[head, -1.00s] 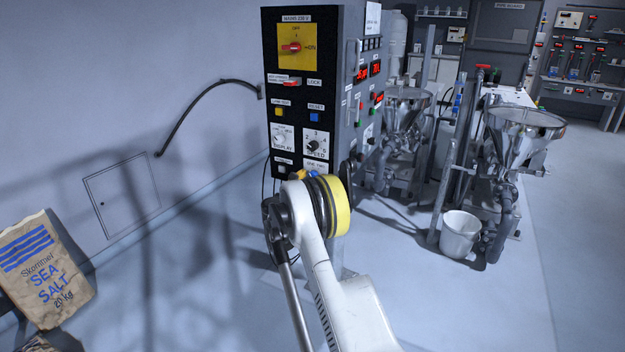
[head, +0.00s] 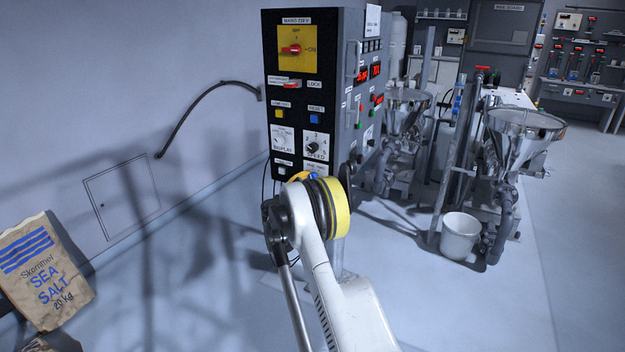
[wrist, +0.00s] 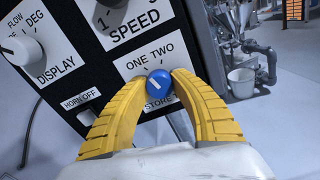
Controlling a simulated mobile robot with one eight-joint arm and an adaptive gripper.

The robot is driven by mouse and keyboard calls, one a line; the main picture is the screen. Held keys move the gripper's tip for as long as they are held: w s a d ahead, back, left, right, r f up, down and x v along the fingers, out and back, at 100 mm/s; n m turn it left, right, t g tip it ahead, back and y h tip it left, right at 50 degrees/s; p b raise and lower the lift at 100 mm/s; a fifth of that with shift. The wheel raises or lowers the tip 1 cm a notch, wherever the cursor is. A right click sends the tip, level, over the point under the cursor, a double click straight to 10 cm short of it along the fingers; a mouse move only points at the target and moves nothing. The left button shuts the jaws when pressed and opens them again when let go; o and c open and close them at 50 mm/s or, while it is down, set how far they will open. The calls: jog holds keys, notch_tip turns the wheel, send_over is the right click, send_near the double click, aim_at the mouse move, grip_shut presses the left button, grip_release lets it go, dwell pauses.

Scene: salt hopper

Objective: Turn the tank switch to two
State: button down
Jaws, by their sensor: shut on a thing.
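The tank switch is a small blue knob (wrist: 159,79) with a white line, on a white plate (wrist: 136,66) lettered ONE, TWO and STORE. The line slants from lower left to upper right in the wrist view; I cannot tell for sure which end points. My gripper (wrist: 158,86) has its two yellow ribbed fingers closed on the knob from both sides, and their tips partly cover the plate. In the head view the switch sits at the bottom of the black control panel (head: 291,150), mostly hidden behind my arm's yellow-banded wrist.
A red mains switch (head: 291,49) is at the top. Metal hoppers (head: 523,135) and a white bucket (head: 460,236) stand right. A salt sack (head: 45,272) lies left.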

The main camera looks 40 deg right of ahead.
jog(key=m, duration=0.4)
jog(key=shift+m, duration=2.6)
jog(key=c, duration=1)
grip_release()
jog(key=shift+c, duration=0.2)
jog(key=v, duration=1.2)
